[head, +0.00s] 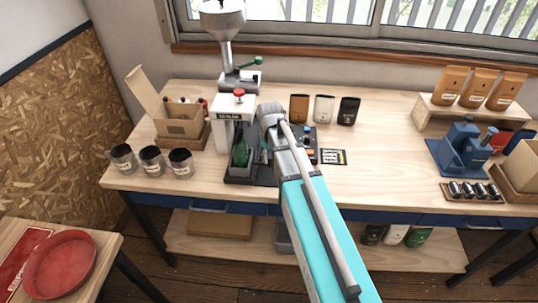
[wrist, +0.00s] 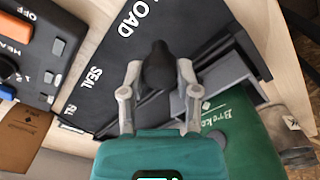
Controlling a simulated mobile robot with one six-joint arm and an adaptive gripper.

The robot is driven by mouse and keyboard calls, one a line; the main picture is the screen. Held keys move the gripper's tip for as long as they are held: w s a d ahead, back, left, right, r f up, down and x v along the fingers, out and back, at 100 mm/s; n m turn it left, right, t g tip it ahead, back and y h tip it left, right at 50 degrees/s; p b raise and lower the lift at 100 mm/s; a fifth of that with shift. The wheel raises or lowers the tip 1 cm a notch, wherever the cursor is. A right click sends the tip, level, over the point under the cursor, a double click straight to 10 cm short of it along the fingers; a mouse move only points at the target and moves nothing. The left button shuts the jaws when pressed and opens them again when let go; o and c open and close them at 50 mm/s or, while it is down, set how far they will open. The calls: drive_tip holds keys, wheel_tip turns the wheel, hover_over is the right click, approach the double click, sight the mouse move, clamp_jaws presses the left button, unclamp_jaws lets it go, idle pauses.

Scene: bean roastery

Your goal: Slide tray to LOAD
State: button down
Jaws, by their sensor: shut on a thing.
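My gripper (wrist: 158,76) is shut on a dark knob (wrist: 158,62), with one finger on each side of it. The knob stands over a black base plate (wrist: 110,45) printed LOAD, SEAL and a third, partly cut-off word. A grey tray (wrist: 228,72) lies right of the knob, with a green printed pouch (wrist: 240,140) at it. My gripper hides part of the link between knob and tray. In the head view, the green pouch (head: 241,154) sits below the white sealing machine (head: 234,112) with its red knob. My wrist partly covers this spot.
A control box (wrist: 40,45) with switches stands left of the plate. In the head view, three pouches (head: 324,108) stand behind my arm and three jars (head: 152,161) stand left. A blue device (head: 458,150) is at right. The tabletop (head: 385,160) right of my arm is mostly clear.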

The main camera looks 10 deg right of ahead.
drive_tip(key=shift+s, duration=0.25)
drive_tip(key=shift+c, duration=1.6)
unclamp_jaws()
drive_tip(key=shift+r, duration=0.1)
